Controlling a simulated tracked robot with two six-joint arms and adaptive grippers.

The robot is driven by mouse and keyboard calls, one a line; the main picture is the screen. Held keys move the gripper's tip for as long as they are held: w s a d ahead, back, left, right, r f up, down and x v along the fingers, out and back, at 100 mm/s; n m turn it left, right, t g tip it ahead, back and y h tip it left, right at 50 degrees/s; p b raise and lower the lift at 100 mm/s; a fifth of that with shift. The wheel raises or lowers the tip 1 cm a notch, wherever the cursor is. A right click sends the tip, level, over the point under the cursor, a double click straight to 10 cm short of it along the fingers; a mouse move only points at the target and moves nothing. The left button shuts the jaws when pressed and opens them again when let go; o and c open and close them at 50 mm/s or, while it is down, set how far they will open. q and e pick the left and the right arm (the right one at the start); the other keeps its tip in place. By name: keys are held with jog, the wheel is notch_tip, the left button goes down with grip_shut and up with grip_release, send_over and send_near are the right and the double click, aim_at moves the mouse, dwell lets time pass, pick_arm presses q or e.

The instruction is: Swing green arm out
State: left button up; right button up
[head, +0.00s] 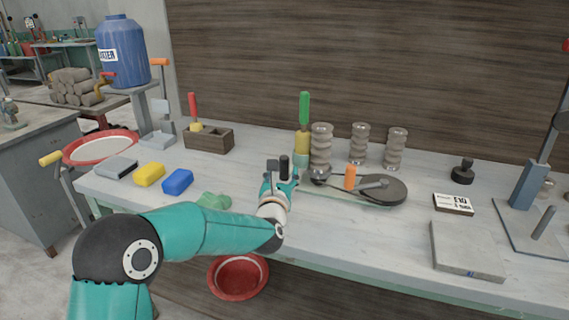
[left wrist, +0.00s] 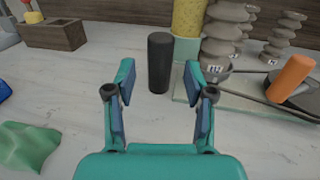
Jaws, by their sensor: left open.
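My left gripper (head: 281,181) is open over the worktable, its fingers pointing toward the back. In the left wrist view an upright black cylinder (left wrist: 159,62) shows midway between the open fingertips (left wrist: 159,80), with clear gaps on both sides. I cannot tell whether it stands between the fingers or just beyond them. In the head view the cylinder (head: 284,164) rises just past the gripper; what bears it is hidden. A tall green handle (head: 304,108) stands upright in a yellow cylinder behind it. I cannot tell which part is the green arm. My right gripper is not in view.
A pale green board (head: 340,192) carries a dark disc (head: 390,190) and an orange handle (head: 350,177). Stacked ribbed pieces (head: 321,150) stand behind. A green cloth (head: 213,201) and blue block (head: 178,181) lie left. The tabletop right of the disc is partly clear.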

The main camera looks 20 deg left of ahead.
aim_at(283, 170)
pick_arm(q)
jog(key=shift+w+a+p, duration=0.15)
jog(key=shift+w, duration=0.7)
jog(key=shift+w+a+p, duration=0.15)
jog(key=shift+w, duration=0.7)
jog(key=shift+c, duration=0.4)
grip_shut()
